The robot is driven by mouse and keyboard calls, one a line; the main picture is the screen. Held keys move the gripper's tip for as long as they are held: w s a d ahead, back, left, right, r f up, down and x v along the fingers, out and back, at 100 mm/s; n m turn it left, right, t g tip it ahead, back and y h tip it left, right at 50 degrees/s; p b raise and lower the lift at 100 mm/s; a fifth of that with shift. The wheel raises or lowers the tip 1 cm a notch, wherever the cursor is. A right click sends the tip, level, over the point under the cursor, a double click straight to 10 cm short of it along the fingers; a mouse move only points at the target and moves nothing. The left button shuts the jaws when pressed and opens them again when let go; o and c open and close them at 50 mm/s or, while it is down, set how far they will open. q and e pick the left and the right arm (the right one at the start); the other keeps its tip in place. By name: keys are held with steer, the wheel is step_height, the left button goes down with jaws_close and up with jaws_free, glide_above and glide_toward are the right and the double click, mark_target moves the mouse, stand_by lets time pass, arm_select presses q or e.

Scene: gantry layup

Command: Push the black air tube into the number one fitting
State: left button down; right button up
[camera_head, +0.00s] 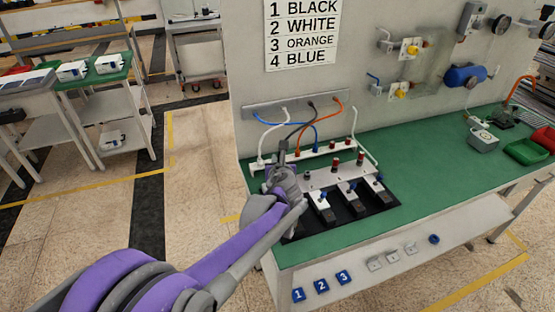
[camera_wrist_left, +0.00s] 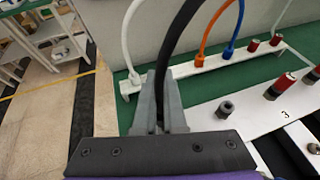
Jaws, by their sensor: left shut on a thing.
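The black air tube (camera_head: 299,134) runs from the grey wall strip down to my left gripper (camera_head: 282,172). In the left wrist view the tube (camera_wrist_left: 176,45) arches up from between the fingers of my left gripper (camera_wrist_left: 160,108), which are shut on it. The tube's lower end is hidden by the fingers. A white plate (camera_wrist_left: 215,125) lies right of the fingers. It carries a dark capless fitting (camera_wrist_left: 225,108) and red-topped fittings (camera_wrist_left: 280,86); a "3" is printed beside one. I cannot make out a number one. My right gripper is not in view.
A white rail (camera_wrist_left: 182,70) behind the gripper holds the white, orange and blue tube ends. Blue-topped valves (camera_head: 350,189) stand on a black mat in front. The wall sign (camera_head: 302,33) reads 1 black, 2 white, 3 orange, 4 blue.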

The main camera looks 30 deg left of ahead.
arm_select(q)
steer(key=shift+f+b, duration=0.95)
steer(key=shift+f, duration=0.4)
steer(key=c, duration=0.9)
jaws_free()
steer(key=v, duration=1.1)
steer(key=shift+p, duration=0.3)
